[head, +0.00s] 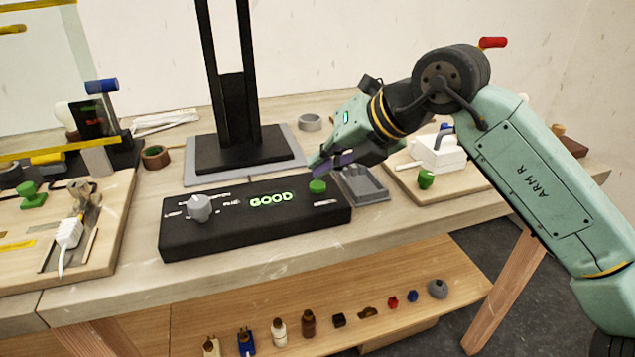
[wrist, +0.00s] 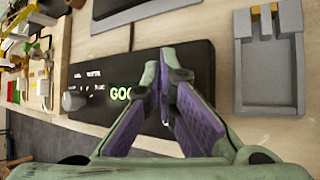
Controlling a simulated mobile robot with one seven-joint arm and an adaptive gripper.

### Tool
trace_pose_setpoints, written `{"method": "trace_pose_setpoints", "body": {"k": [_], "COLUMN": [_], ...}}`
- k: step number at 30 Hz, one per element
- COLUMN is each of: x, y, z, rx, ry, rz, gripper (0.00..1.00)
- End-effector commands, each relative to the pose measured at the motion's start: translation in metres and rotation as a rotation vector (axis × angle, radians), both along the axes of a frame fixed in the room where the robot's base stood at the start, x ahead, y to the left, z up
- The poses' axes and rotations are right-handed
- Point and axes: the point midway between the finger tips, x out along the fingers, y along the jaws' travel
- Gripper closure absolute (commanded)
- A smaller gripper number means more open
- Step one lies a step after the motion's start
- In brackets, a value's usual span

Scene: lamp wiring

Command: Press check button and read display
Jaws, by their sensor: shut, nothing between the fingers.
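The black tester box (head: 255,228) lies on the bench, with a grey knob (head: 199,207) at its left. The green check button (head: 317,187) is at the box's right end. My gripper (head: 316,166) is shut and empty, just above and behind the button; I cannot tell whether it touches it. In the wrist view the fingertips (wrist: 165,70) meet over the box (wrist: 190,62), hiding the button and the display's (wrist: 121,93) right part. The knob (wrist: 74,99) shows at left.
A grey tray (head: 362,184) sits right of the box. A black post on a base (head: 250,150) stands behind it. Wooden boards with parts lie at left (head: 108,215) and right (head: 455,187). Several small parts sit on the shelf below (head: 365,313).

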Motion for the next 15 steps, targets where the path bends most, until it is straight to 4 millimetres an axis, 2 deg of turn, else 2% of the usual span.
{"method": "trace_pose_setpoints", "body": {"k": [5, 15], "x": [0.000, 0.000], "y": [0.000, 0.000], "z": [0.006, 0.040], "rx": [0.000, -0.001], "ry": [-0.001, -0.001], "rz": [-0.001, -0.001], "gripper": [1.00, 1.00]}}
